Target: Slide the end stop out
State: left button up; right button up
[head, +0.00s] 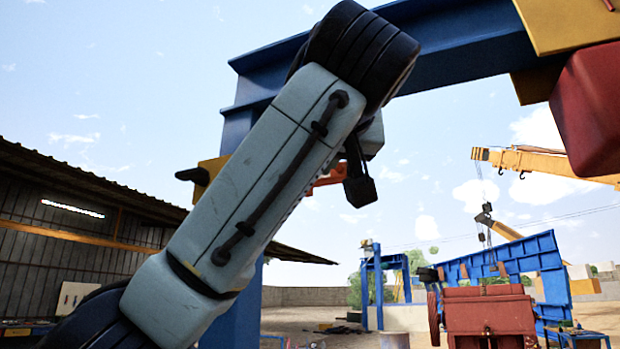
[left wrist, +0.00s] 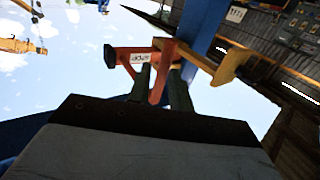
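The end stop (left wrist: 162,62) is an orange-red bracket with a white label and a dark buffer block at its left end in the left wrist view. It stands at the blue steel upright (left wrist: 203,25). In the head view, part of the end stop (head: 326,179) shows past my left arm, which hides the rest. My left gripper (left wrist: 160,74) has two dark fingers reaching up towards the end stop. They look apart, with the red post between them. Whether they touch it is unclear. My right gripper is not in view.
A yellow bracket (head: 212,168) with a dark buffer sits on the upright's other side. A blue beam (head: 455,45) runs overhead, with a red block (head: 590,110) hanging at upper right. A shed (head: 80,225) stands left. A red and blue machine (head: 490,312) stands far right.

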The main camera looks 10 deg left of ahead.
pick_arm(q)
jog(key=b+v, duration=0.7)
jog(key=v, duration=0.3)
jog(key=shift+d+r, duration=0.1)
